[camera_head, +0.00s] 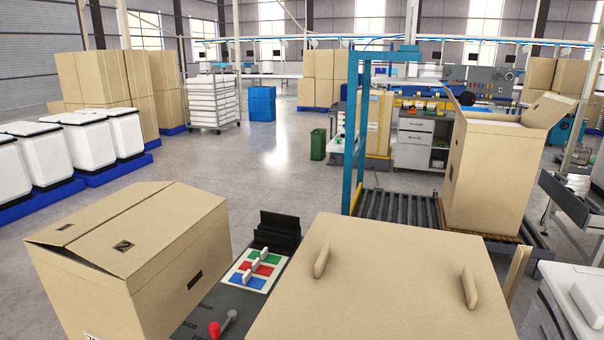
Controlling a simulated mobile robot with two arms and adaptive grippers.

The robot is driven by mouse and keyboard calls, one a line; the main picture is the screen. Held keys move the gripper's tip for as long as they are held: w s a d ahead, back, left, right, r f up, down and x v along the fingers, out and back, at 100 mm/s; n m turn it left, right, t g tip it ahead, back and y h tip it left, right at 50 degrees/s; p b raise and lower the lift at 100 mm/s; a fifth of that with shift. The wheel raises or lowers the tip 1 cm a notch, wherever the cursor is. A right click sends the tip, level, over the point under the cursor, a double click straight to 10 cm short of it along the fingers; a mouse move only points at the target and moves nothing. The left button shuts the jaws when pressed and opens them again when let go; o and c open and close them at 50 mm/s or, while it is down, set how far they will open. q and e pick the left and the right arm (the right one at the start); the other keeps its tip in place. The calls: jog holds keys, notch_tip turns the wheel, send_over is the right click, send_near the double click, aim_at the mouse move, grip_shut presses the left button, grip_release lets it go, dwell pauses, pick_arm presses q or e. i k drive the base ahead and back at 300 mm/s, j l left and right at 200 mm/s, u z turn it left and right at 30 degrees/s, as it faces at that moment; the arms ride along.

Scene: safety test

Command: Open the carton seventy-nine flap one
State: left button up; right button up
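A brown carton (150,275) stands at the lower left. Its top flaps lie almost flat, with a dark gap under the left front edge; one flap bears a black mark (123,246) that looks like a 2. A label at its bottom edge is cut off by the frame, so I cannot read its number. A nearer tan box-like surface (385,285) fills the lower middle, with two tan handle-like pieces (321,261) on top. Another carton (485,175) stands at the right with raised flaps (548,110). Neither of my grippers is in view.
A panel with green, red and blue fields (250,283) and levers lies between the near boxes. A roller conveyor (395,207) and blue frame (354,130) stand behind. White bins (112,132) line the left.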

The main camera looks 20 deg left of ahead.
aim_at(60, 233)
jog(key=u, duration=1.75)
